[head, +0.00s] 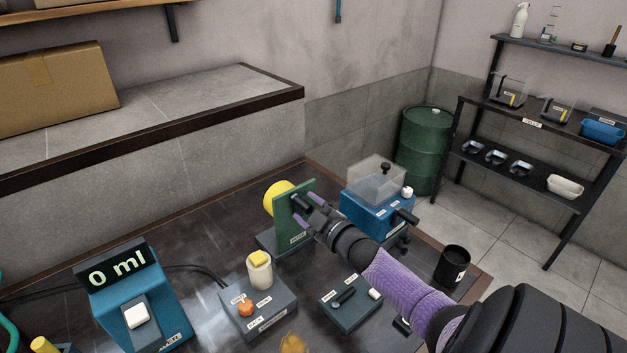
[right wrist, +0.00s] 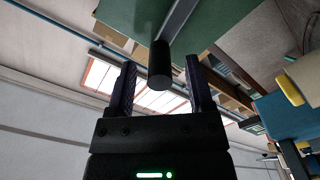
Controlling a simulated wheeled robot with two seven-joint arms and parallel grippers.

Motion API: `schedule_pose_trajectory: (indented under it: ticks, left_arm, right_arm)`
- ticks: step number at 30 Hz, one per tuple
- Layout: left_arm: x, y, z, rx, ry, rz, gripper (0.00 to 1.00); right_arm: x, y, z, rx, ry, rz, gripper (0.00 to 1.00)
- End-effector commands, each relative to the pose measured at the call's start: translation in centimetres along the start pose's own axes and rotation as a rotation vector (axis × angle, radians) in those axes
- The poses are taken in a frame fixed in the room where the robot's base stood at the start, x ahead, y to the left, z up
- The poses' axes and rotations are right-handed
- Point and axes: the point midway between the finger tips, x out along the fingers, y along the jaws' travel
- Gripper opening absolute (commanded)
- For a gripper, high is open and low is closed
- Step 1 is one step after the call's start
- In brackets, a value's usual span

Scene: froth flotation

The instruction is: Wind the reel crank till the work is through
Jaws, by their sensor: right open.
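The reel stands on the dark bench as an upright green plate (head: 288,229) with a yellow disc (head: 275,198) on its far side. A black crank handle (head: 300,203) sticks out of the near side of the plate. My right gripper (head: 309,208) is at the handle, its two purple fingers apart. In the right wrist view the black round handle (right wrist: 160,66) lies between the open fingers, with a visible gap on each side. The green plate (right wrist: 215,20) is beyond it. My left gripper is not in view.
A blue machine with a clear box (head: 377,182) stands close right of the reel. A grey box with an orange knob (head: 245,308), a small switch box (head: 350,303), a black cup (head: 453,266) and a blue display unit reading 0 ml (head: 150,305) are on the bench.

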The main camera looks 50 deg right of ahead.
Motion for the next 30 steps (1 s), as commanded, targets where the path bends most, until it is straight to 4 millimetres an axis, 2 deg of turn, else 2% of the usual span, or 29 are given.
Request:
schedule_pose_trajectory:
  ticks: [9,13,17,30]
  left_arm:
    - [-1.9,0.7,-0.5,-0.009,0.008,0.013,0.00]
    - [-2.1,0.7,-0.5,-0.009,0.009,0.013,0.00]
    - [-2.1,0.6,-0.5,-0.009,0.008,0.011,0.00]
    - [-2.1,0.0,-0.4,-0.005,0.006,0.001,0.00]
  right_arm:
    - [-6.7,0.1,-0.1,0.000,-0.003,-0.003,0.67]
    - [-8.8,0.0,0.0,0.001,-0.002,-0.001,0.67]
    - [-9.6,0.0,0.0,0.000,-0.001,0.000,0.67]
    - [-9.6,0.0,0.0,0.000,0.000,0.000,0.67]
